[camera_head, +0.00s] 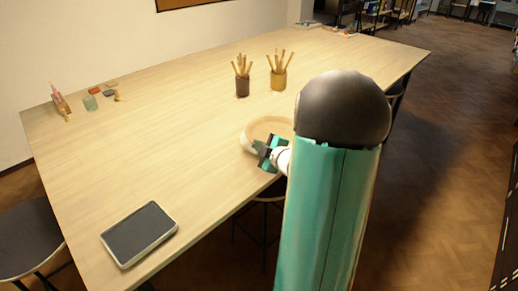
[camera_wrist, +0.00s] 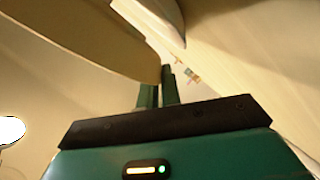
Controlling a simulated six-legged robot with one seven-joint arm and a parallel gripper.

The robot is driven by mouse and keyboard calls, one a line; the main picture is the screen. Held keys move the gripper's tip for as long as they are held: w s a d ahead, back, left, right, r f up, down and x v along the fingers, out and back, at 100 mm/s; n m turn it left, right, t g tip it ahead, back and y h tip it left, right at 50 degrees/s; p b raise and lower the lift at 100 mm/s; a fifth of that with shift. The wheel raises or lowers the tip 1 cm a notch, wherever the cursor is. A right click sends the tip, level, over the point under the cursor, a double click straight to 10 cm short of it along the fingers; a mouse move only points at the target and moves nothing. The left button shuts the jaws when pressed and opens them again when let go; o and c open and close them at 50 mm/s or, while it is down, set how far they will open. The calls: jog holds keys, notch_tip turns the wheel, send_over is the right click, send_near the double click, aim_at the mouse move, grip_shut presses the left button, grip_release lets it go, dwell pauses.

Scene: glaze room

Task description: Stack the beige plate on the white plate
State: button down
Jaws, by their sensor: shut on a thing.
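The beige plate (camera_head: 268,125) is near the table's right edge in the head view, partly hidden by my arm. In the wrist view the beige plate (camera_wrist: 85,35) fills the upper left, its rim between my fingers. My gripper (camera_head: 267,152) is shut on that rim; its fingers show in the wrist view (camera_wrist: 159,88). The white plate (camera_head: 246,145) shows as a pale rim below and left of the beige one.
A tablet (camera_head: 139,234) lies near the front. Small jars (camera_head: 90,102) and other items sit at the far left. The table's middle (camera_head: 170,140) is clear.

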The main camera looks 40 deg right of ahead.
jog(key=shift+f, duration=0.45)
jog(key=shift+f, duration=0.1)
jog(key=shift+f, duration=0.3)
jog(key=shift+f, duration=0.1)
jog(key=c, duration=1.6)
grip_release()
jog(key=shift+f, duration=0.15)
jog(key=shift+a, duration=0.1)
